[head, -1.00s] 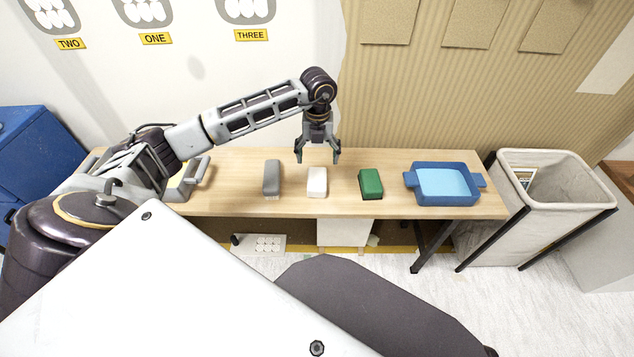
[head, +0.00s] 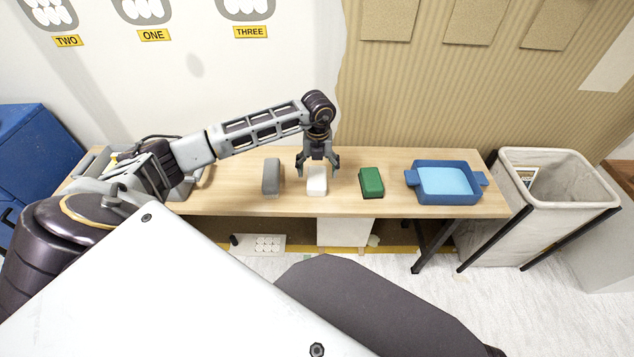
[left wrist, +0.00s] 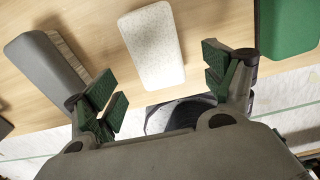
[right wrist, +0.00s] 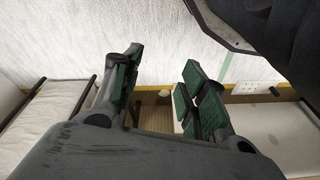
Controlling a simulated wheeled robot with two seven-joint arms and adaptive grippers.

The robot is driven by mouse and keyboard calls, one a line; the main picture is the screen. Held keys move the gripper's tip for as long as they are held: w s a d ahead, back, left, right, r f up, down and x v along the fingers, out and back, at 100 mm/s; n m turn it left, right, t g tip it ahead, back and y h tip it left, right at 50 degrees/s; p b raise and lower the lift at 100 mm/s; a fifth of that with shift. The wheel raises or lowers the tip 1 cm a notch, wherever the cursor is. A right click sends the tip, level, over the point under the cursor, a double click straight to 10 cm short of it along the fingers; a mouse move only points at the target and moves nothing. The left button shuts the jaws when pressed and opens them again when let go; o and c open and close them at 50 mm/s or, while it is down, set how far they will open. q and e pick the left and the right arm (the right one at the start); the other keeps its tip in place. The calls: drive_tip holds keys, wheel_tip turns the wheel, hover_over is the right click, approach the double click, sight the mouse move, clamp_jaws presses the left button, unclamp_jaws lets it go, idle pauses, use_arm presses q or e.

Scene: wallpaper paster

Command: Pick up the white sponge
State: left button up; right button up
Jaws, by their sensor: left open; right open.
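The white sponge (head: 317,183) lies on the wooden table between a grey block and a green block. It also shows in the left wrist view (left wrist: 155,45), just beyond and between the open fingers. My left gripper (head: 318,168) is open, pointing down right over the sponge, its fingers on either side of it in the head view. In the left wrist view my left gripper (left wrist: 165,90) has nothing between its pads. My right gripper (right wrist: 158,95) is open and empty, with floor and furniture beyond it. It does not show in the head view.
The grey block (head: 271,176) lies left of the sponge and the green block (head: 371,182) right of it, both near the fingers. A blue tray (head: 430,168) stands farther right on the table (head: 400,208). A bin (head: 555,190) stands past the table's right end.

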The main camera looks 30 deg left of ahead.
sight(317, 178)
use_arm(q)
drive_tip(key=shift+f, duration=0.7)
use_arm(e)
drive_tip(key=shift+w+r, duration=0.15)
drive_tip(key=shift+r, duration=0.3)
use_arm(q)
drive_tip(key=shift+f, duration=0.1)
use_arm(e)
drive_tip(key=shift+f, duration=0.1)
use_arm(q)
drive_tip(key=shift+a+f+b, duration=0.1)
drive_tip(key=shift+f+b, duration=0.2)
drive_tip(key=shift+f, duration=0.25)
drive_tip(key=f, duration=0.1)
drive_tip(key=f+b, duration=0.1)
drive_tip(key=f, duration=0.1)
drive_tip(key=shift+w+a+f, duration=0.15)
drive_tip(key=shift+w+f, duration=0.05)
drive_tip(key=shift+f, duration=0.3)
use_arm(e)
drive_tip(key=shift+a+r+t, duration=0.25)
drive_tip(key=shift+r+t, duration=0.05)
drive_tip(key=shift+r, duration=0.65)
